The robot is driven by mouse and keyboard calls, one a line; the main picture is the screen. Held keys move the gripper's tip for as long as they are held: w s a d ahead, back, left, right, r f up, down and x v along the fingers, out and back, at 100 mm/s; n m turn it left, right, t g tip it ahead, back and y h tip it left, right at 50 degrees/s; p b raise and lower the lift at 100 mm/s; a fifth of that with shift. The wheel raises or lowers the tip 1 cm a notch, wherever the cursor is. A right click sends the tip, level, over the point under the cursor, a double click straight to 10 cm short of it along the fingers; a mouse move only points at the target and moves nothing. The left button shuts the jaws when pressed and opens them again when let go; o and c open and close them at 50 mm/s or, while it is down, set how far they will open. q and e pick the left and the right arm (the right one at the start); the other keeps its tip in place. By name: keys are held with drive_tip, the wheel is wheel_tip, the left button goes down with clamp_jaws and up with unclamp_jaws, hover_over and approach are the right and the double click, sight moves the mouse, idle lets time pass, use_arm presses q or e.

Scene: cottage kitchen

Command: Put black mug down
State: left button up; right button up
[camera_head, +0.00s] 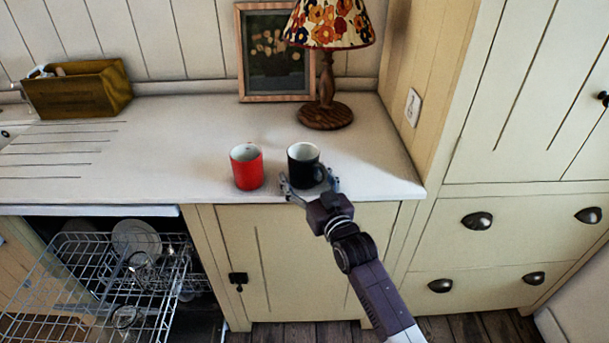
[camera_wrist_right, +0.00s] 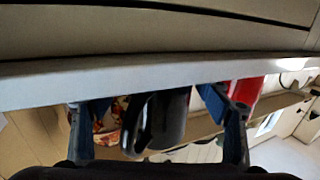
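The black mug (camera_head: 303,165) stands upright on the white countertop (camera_head: 190,160), near its front edge, with its handle toward the right. It also shows in the wrist view (camera_wrist_right: 172,120), which looks upside down. My right gripper (camera_head: 310,188) is at the front of the mug, its fingers spread to either side. In the wrist view the right gripper (camera_wrist_right: 158,120) is open, with gaps between its fingers and the mug. The mug's base is partly hidden by the gripper. My left gripper is not in view.
A red mug (camera_head: 246,167) stands just left of the black mug. A lamp (camera_head: 326,100) and a framed picture (camera_head: 275,55) are behind. A wooden box (camera_head: 78,90) is at the far left. An open dishwasher rack (camera_head: 90,285) is below left. The countertop's left middle is clear.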

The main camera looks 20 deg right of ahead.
drive_tip(key=shift+s+r, duration=0.1)
drive_tip(key=shift+r, duration=0.05)
drive_tip(key=s+d, duration=0.1)
drive_tip(key=s, duration=1)
drive_tip(key=shift+s+b, duration=0.35)
drive_tip(key=shift+b, duration=0.1)
drive_tip(key=shift+d, duration=0.1)
